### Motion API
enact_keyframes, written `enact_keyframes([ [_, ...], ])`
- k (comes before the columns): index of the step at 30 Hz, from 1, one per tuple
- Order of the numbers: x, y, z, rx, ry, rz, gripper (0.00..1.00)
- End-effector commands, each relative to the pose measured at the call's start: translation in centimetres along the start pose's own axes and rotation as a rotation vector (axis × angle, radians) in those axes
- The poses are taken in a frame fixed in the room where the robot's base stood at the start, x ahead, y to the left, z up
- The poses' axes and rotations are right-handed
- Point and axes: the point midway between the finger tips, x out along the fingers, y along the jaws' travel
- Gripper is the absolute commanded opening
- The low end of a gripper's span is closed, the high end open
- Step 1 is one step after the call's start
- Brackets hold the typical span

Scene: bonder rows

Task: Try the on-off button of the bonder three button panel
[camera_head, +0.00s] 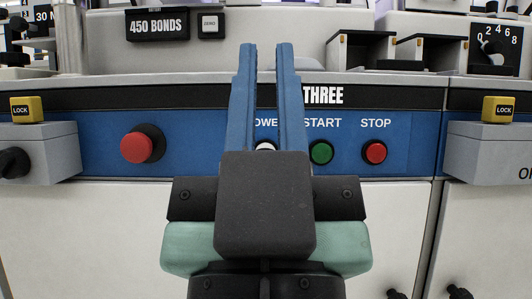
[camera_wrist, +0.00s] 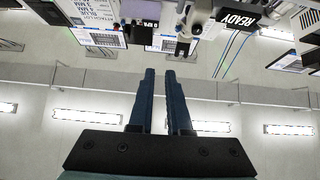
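The blue panel (camera_head: 210,158) ends its black header with "THREE" at the right; the rest of that label is hidden behind my gripper. A white button (camera_head: 265,146) under a partly hidden label, read as "POWER", shows between my fingers. Right of it are a green START button (camera_head: 321,152) and a red STOP button (camera_head: 375,152). My gripper (camera_head: 266,50) has two blue fingers, parallel with a narrow gap and nothing between the tips. They rise in front of the panel; contact with it cannot be told. The wrist view also shows the gap (camera_wrist: 160,74), but not the panel.
A larger red button (camera_head: 138,147) sits at the panel's left. Grey boxes with yellow LOCK blocks (camera_head: 26,109) (camera_head: 498,109) jut out at both sides. A "450 BONDS" display (camera_head: 157,26) and other machine parts stand above the panel.

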Motion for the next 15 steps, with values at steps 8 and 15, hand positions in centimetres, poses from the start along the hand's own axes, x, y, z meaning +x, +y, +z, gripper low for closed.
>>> enact_keyframes([
  [8,-0.02,0.02,0.02,0.0,0.0,0.0,0.0],
  [15,-0.02,0.02,0.02,0.0,0.0,0.001,0.0],
])
